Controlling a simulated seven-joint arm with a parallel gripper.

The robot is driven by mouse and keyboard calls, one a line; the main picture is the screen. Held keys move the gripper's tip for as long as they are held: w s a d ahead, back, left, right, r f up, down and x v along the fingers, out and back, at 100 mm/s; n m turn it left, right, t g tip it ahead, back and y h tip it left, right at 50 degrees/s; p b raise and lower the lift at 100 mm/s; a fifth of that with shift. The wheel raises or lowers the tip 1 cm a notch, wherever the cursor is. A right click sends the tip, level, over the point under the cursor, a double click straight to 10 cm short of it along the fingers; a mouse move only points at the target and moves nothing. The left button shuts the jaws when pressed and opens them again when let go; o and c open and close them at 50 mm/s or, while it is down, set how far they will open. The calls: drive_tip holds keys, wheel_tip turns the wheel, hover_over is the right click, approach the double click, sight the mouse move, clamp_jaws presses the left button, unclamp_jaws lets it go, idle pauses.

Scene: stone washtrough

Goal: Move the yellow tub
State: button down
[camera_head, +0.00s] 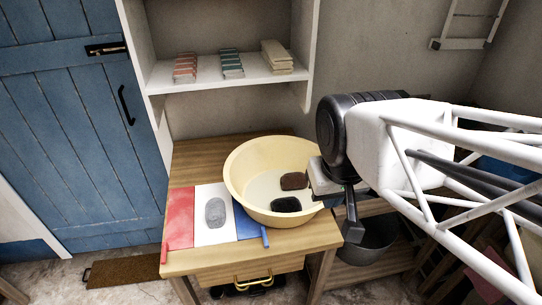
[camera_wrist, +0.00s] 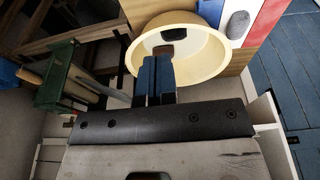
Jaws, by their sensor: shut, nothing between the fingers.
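The yellow tub (camera_head: 254,163) is a wide, pale yellow round basin. It stands upright on the wooden table towards its right side. A brown lump (camera_head: 294,181) and a black lump (camera_head: 286,205) lie inside it. My gripper (camera_head: 353,230) is beside the tub's right side, fingers pointing down, and my wrist hides part of the right rim. In the wrist view the tub (camera_wrist: 207,62) is beyond my fingers (camera_wrist: 156,66), which are together and empty and overlap its near rim. I cannot tell whether they touch it.
A red, white and blue striped mat (camera_head: 180,217) lies left of the tub, with a grey oval (camera_head: 215,212) on its white stripe. A grey bucket (camera_head: 370,245) stands low on the right. A shelf (camera_head: 225,78) with small stacks is behind the table (camera_head: 205,153).

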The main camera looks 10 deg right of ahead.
drive_tip(key=w+d+f+n+t+h, duration=0.2)
drive_tip(key=w+d+n, duration=0.2)
drive_tip(key=w+n, duration=0.5)
drive_tip(key=w+d+f+n+t+h, duration=0.1)
drive_tip(key=w+d+f+n+t, duration=0.15)
drive_tip(key=w+n, duration=0.65)
drive_tip(key=w+f+n+t+y, duration=0.2)
drive_tip(key=w+f+n, duration=0.6)
drive_tip(key=w+n, duration=0.5)
drive_tip(key=n, duration=0.4)
drive_tip(key=shift+w+f+y, duration=0.2)
drive_tip(key=shift+y, duration=0.1)
approach(296, 142)
drive_tip(key=shift+x, duration=3.4)
drive_tip(key=shift+w+d, duration=0.1)
